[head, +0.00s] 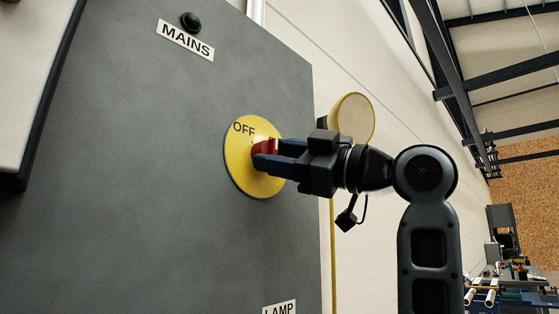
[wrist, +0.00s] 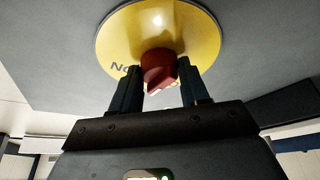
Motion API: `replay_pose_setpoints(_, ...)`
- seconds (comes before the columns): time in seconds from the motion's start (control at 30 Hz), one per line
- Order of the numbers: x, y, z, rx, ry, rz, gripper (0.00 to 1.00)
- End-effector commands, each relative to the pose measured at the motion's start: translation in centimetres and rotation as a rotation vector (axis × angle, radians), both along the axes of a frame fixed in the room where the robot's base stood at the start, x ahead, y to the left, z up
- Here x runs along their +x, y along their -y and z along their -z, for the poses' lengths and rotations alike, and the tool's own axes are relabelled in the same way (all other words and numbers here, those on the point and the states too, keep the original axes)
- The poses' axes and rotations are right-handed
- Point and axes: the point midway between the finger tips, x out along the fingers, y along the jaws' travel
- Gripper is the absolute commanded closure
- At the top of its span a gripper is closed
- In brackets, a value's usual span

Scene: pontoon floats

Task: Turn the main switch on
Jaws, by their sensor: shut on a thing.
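The main switch is a red knob (head: 265,147) on a round yellow plate (head: 240,175) on a grey panel, below a MAINS label (head: 185,40). OFF shows at the plate's upper left; another marking is mostly hidden behind my gripper. My gripper (head: 262,155) reaches in from the right and is shut on the red knob. In the wrist view the knob (wrist: 158,66) sits between the two dark fingers, in front of the yellow plate (wrist: 190,30). Part of a word starting with N shows left of the knob there. The knob's exact angle is hard to tell.
A dark green lamp (head: 190,21) sits above the MAINS label and looks unlit. A LAMP label (head: 280,308) is at the panel's lower edge of view. A round cream disc (head: 353,118) stands behind my wrist. A pale box (head: 30,80) juts out at the left.

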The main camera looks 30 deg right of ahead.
Motion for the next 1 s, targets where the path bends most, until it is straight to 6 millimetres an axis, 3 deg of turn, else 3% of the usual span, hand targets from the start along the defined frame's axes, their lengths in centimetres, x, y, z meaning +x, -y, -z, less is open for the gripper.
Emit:
replay_pose_setpoints(0.6, -0.07, -0.57, 0.29, 0.519, -0.177, 0.0, 0.85)
replay_pose_setpoints(1.0, -0.11, -0.62, 0.39, 0.69, -0.23, 0.0, 0.86)
